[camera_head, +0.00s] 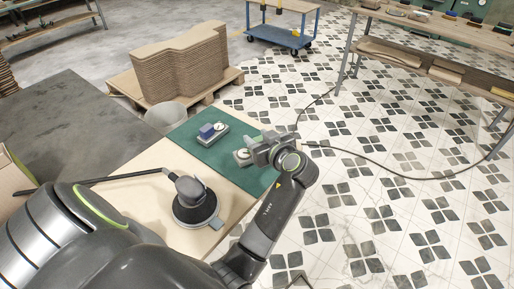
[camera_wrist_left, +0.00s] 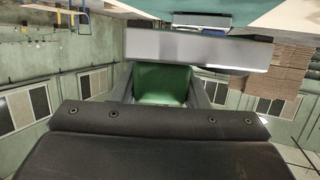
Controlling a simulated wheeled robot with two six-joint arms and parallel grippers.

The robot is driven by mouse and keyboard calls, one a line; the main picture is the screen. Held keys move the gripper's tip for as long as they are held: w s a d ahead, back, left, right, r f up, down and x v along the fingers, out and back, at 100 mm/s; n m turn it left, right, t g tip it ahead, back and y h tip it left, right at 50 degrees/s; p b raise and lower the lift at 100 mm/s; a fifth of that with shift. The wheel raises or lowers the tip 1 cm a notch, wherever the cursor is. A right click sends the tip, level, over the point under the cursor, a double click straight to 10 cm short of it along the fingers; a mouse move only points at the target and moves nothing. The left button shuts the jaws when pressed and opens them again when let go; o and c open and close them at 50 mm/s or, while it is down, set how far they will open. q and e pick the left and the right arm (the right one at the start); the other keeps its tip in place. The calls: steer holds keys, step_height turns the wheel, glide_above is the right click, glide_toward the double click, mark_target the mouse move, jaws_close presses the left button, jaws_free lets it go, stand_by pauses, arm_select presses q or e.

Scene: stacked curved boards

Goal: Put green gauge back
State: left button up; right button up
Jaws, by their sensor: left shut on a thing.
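My left gripper (camera_head: 258,151) is over the right edge of the green mat (camera_head: 182,137), shut on the green gauge. The gauge's pale dial (camera_head: 242,155) shows beside the jaws in the head view; the gripper hides much of the rest. In the left wrist view the green gauge body (camera_wrist_left: 161,84) fills the space between the fingers, with its grey base (camera_wrist_left: 195,49) beyond. I cannot tell whether the base touches the mat. A blue gauge (camera_head: 207,130) on a grey base stands on the mat, left of my gripper. My right gripper is not in view.
A black sander (camera_head: 194,202) with a hose stands on the pale wooden tabletop (camera_head: 155,180). Stacked curved boards (camera_head: 178,65) sit on a pallet behind, near a grey bin (camera_head: 164,117). The mat between the blue gauge and my gripper is clear.

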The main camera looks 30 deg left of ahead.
arm_select(q)
steer(key=f, duration=0.3)
steer(key=shift+w+a+f, duration=0.1)
steer(key=shift+a+f, duration=0.1)
steer(key=shift+f, duration=0.5)
steer(key=o, duration=1.2)
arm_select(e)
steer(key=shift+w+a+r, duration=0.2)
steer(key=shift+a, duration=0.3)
arm_select(q)
steer(key=shift+r, duration=0.1)
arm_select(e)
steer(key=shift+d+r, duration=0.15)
